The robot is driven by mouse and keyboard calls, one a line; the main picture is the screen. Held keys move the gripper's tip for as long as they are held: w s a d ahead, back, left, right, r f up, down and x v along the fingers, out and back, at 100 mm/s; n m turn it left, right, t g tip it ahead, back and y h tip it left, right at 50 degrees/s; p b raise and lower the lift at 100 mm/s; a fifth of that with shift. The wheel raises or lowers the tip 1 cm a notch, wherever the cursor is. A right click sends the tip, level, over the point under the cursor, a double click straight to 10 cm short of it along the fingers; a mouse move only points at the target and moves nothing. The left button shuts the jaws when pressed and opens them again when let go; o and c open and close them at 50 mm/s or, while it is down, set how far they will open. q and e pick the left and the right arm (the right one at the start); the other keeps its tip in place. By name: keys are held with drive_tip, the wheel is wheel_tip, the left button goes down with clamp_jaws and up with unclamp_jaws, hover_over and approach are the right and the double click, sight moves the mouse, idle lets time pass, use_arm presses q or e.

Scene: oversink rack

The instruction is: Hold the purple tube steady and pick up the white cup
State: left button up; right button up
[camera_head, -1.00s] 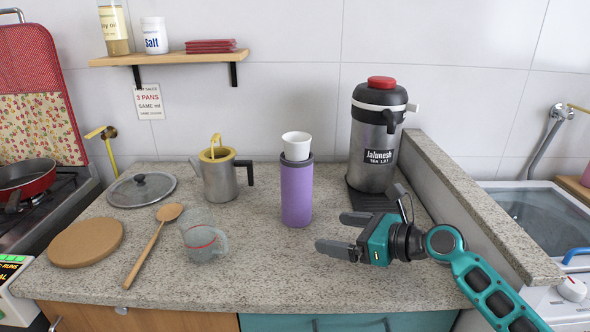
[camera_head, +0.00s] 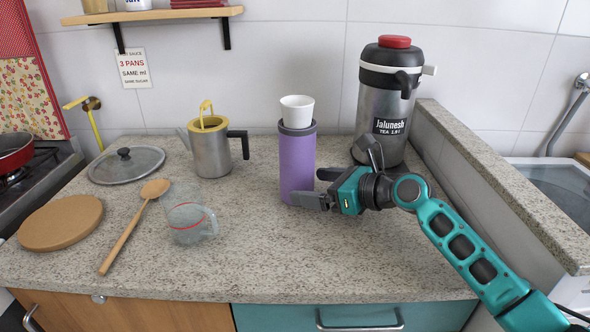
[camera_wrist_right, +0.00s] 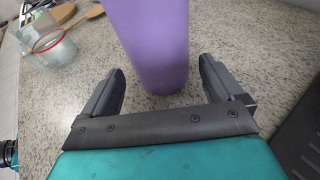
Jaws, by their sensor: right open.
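The purple tube (camera_head: 297,163) stands upright on the granite counter. The white cup (camera_head: 297,111) sits in the tube's dark top rim, its upper part showing and its lower end hidden inside. My right gripper (camera_head: 318,187) is open at the tube's lower right. In the right wrist view the purple tube (camera_wrist_right: 153,45) stands in front of and partly between the open fingers, with no clear grip on it. My left gripper is not in view.
A large steel tea dispenser (camera_head: 384,100) stands close behind my right gripper. A steel pot with a yellow rim (camera_head: 209,150), a glass measuring cup (camera_head: 190,222), a lid (camera_head: 127,166), a wooden spoon (camera_head: 132,225) and a round board (camera_head: 61,222) lie left. The front middle counter is clear.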

drive_tip(key=shift+p+x, duration=0.4)
drive_tip(key=shift+x, duration=0.75)
drive_tip(key=shift+w+a+f, duration=0.1)
drive_tip(key=shift+w+a, duration=0.25)
drive_tip(key=shift+a, duration=0.15)
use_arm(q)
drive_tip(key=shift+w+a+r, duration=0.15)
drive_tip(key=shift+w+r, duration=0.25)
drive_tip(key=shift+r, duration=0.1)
use_arm(e)
drive_tip(key=shift+w+a, duration=0.1)
drive_tip(key=shift+a, duration=0.05)
drive_tip(key=shift+c, duration=0.3)
drive_tip(key=shift+f, duration=0.1)
drive_tip(key=c, duration=0.5)
